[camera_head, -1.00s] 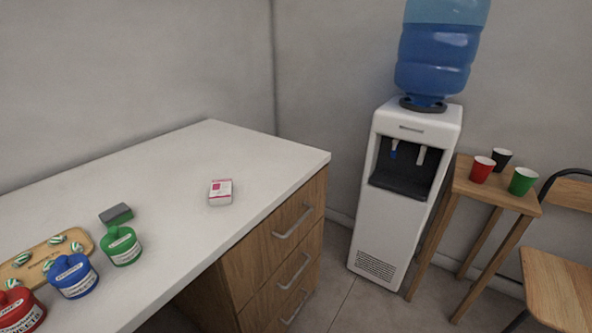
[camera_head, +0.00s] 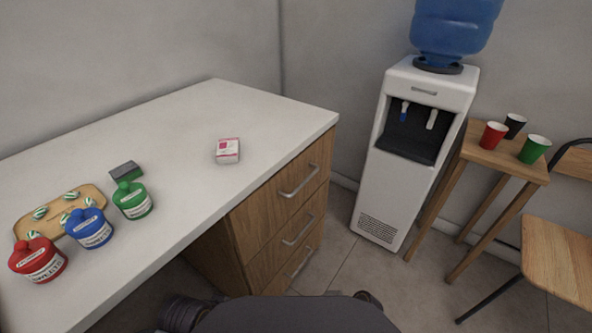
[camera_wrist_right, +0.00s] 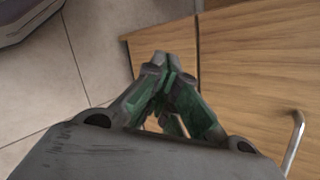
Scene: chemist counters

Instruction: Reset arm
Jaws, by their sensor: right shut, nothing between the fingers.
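My right gripper (camera_wrist_right: 165,72) shows in the right wrist view, its fingers meeting at the tips with nothing between them. It is near the wooden drawer front (camera_wrist_right: 255,70), with the tiled floor to the left. Whether it touches the wood cannot be told. In the head view neither gripper shows. Only dark parts of my own body show at the bottom edge of that view. My left gripper is out of view.
The white counter (camera_head: 190,190) holds a pink-and-white box (camera_head: 228,151), green (camera_head: 132,201), blue (camera_head: 89,229) and red (camera_head: 38,259) jars, and a wooden board (camera_head: 30,222) with striped sweets. A water dispenser (camera_head: 388,185) and a cup-bearing stool (camera_head: 505,160) stand right, beside a chair (camera_head: 560,255).

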